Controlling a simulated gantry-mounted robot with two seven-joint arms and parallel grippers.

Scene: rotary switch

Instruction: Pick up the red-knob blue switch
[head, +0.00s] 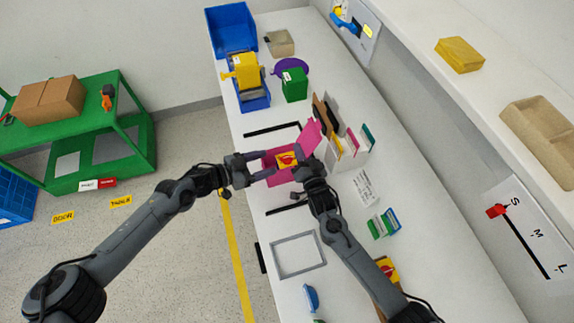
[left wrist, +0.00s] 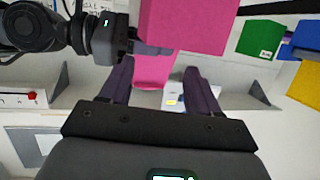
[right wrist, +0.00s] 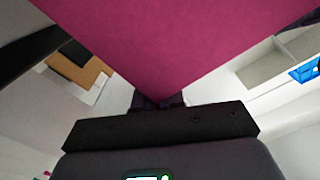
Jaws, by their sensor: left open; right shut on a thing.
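I cannot clearly make out a blue switch with a red knob in any view. A magenta box (head: 282,176) stands open on the white table, its flap raised, with a yellow item bearing a red part (head: 287,159) inside. My right gripper (head: 299,163) is shut on the magenta box, whose side fills much of the right wrist view (right wrist: 170,50). My left gripper (head: 262,168) is open at the box's left side. In the left wrist view its fingers (left wrist: 160,88) are spread, with the magenta box (left wrist: 185,25) ahead of them.
A similar yellow-and-red item (head: 387,269) lies partly behind my right arm. A small blue object (head: 311,297) lies near a grey frame (head: 298,255). Upright cards (head: 345,150) stand right of the box. A green block (head: 294,85) and blue bin (head: 231,28) are farther back.

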